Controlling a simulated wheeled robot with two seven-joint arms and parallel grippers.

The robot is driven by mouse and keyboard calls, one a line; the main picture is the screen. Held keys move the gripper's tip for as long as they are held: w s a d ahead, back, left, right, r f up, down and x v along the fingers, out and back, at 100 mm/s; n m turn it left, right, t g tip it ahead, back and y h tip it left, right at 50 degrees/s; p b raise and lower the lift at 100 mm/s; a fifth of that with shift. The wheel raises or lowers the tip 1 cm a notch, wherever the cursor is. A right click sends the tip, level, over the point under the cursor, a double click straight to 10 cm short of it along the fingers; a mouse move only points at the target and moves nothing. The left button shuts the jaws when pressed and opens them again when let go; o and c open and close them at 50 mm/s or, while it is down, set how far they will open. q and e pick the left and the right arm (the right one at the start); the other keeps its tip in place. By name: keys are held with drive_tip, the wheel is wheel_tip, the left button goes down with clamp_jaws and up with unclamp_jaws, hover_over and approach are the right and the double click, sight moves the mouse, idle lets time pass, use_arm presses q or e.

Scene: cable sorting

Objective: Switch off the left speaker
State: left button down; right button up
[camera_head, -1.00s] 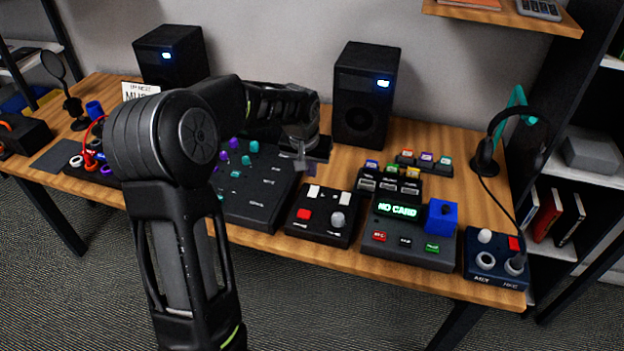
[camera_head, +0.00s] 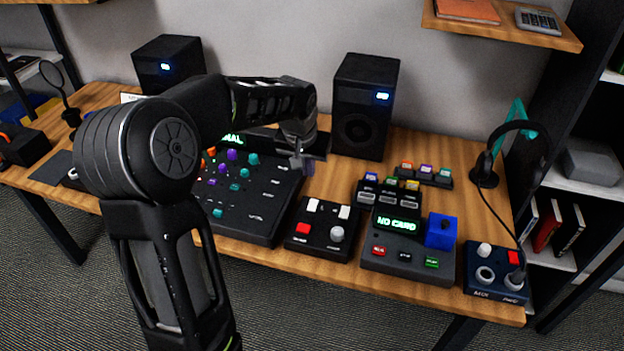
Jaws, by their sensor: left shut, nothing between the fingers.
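The left speaker (camera_head: 166,62) is a black box at the back left of the desk, with a lit blue-white light on its front. My arm hides its lower part. A matching right speaker (camera_head: 365,105) stands at the back centre, its light also lit. My left gripper (camera_head: 303,164) is shut and empty. It hangs above the back right of the mixer, right of the left speaker and in front and left of the right speaker. It is apart from the left speaker. My right gripper is not in view.
The black mixer (camera_head: 255,205) with coloured knobs lies below my left arm. A small pad (camera_head: 318,243), a "NO CARD" box (camera_head: 397,262) and a blue pedal box (camera_head: 497,285) line the front edge. Headphones on a stand (camera_head: 486,165) are at right. A shelf (camera_head: 490,22) overhangs the back right.

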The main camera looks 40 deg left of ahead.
use_arm(q)
drive_tip(key=p, duration=0.2)
approach(314, 201)
drive_tip(key=x, duration=0.6)
drive_tip(key=shift+f, duration=0.3)
